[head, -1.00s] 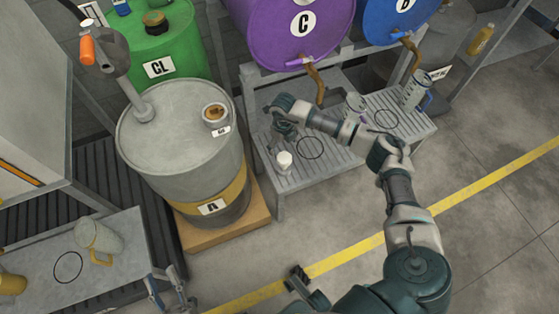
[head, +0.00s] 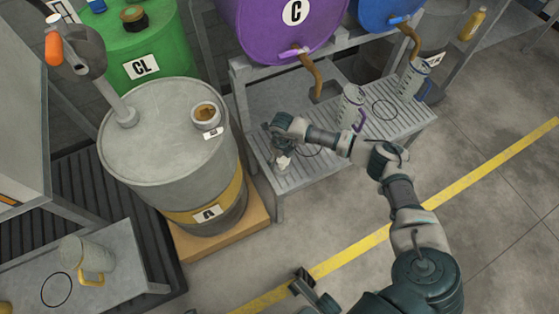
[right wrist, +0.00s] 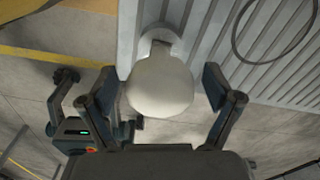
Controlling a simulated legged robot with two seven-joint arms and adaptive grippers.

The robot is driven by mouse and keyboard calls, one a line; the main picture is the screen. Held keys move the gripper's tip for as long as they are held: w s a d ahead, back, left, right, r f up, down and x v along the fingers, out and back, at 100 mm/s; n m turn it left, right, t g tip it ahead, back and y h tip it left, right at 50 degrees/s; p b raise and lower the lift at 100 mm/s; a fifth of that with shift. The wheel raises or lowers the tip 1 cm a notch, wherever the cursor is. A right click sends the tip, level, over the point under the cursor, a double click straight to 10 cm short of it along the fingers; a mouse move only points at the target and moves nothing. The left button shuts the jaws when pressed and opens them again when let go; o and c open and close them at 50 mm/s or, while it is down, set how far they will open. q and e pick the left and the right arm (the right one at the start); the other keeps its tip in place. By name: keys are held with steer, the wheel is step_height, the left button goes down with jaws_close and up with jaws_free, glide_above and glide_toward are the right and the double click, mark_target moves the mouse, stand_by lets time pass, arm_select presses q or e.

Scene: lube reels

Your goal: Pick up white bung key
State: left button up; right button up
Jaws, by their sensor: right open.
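The white bung key (head: 283,164) stands on the slatted grey bench below the purple drum, near its left end. My right gripper (head: 282,153) is over it in the head view and hides part of it. In the right wrist view the key's rounded white head (right wrist: 160,85) lies between the two open fingers (right wrist: 160,92). A gap shows on both sides, so the fingers look apart from the key.
The slatted bench (head: 325,178) also holds a jug with a purple handle (head: 351,105) and one with a blue handle (head: 414,80). The grey drum A (head: 165,150) stands close left of the bench. Purple drum C (head: 285,30) is above it.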

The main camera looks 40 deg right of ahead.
steer(key=shift+d+r, duration=0.1)
steer(key=shift+r, duration=0.05)
steer(key=shift+c, duration=0.9)
steer(key=c, duration=1.1)
steer(key=shift+c, duration=0.2)
